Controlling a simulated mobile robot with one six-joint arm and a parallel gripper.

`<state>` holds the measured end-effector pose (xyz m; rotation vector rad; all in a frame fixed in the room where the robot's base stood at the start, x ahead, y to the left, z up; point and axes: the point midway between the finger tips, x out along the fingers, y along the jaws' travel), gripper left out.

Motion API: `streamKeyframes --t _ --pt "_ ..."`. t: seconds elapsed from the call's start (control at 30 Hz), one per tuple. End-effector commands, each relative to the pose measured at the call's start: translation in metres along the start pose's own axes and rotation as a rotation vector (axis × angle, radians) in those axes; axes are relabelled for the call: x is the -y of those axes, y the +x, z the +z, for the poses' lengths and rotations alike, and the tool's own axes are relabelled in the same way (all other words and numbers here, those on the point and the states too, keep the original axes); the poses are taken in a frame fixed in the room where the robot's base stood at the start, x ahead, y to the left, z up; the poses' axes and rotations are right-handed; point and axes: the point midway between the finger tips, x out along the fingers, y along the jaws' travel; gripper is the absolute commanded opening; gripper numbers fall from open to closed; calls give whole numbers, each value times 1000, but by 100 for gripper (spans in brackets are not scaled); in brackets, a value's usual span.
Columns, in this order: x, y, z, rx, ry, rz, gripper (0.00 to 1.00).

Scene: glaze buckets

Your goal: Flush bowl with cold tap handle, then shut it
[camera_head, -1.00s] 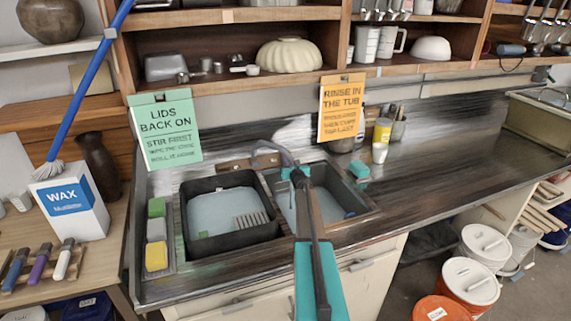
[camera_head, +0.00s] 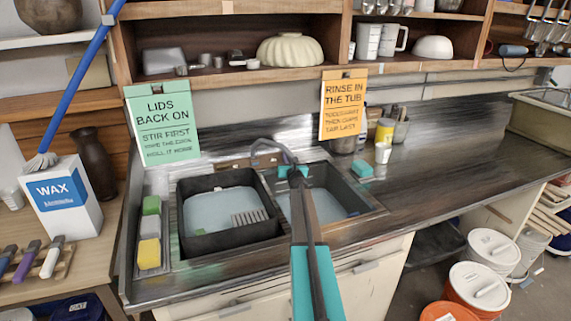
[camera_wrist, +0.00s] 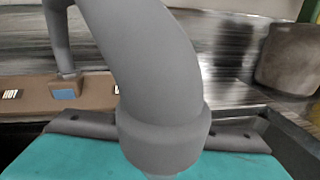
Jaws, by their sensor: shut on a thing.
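The grey tap spout (camera_head: 268,145) arches from a brown tap base (camera_head: 232,165) over the dark right bowl (camera_head: 345,187). My gripper (camera_head: 293,173), with teal parts and dark fingers, is at the spout's end. In the wrist view the thick spout end (camera_wrist: 165,130) stands between the dark fingers, and my gripper appears shut on it. The brown base shows behind with a HOT label (camera_wrist: 11,93) and a blue patch (camera_wrist: 63,88). I cannot make out a cold handle clearly. Pale water or floor shows in the right bowl; my arm hides part of it.
A black tub (camera_head: 215,245) with bluish liquid and a grate sits left of the right bowl. Sponges (camera_head: 150,252) lie in a tray at far left. The right counter (camera_head: 470,165) is clear.

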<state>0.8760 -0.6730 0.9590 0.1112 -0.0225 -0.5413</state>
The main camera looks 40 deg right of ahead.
Motion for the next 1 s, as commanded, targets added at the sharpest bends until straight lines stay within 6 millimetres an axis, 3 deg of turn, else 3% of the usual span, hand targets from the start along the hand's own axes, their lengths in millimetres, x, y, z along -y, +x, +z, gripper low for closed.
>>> streamKeyframes --t 1.0 --pt "-5 -1 2 3 45 -51 0"
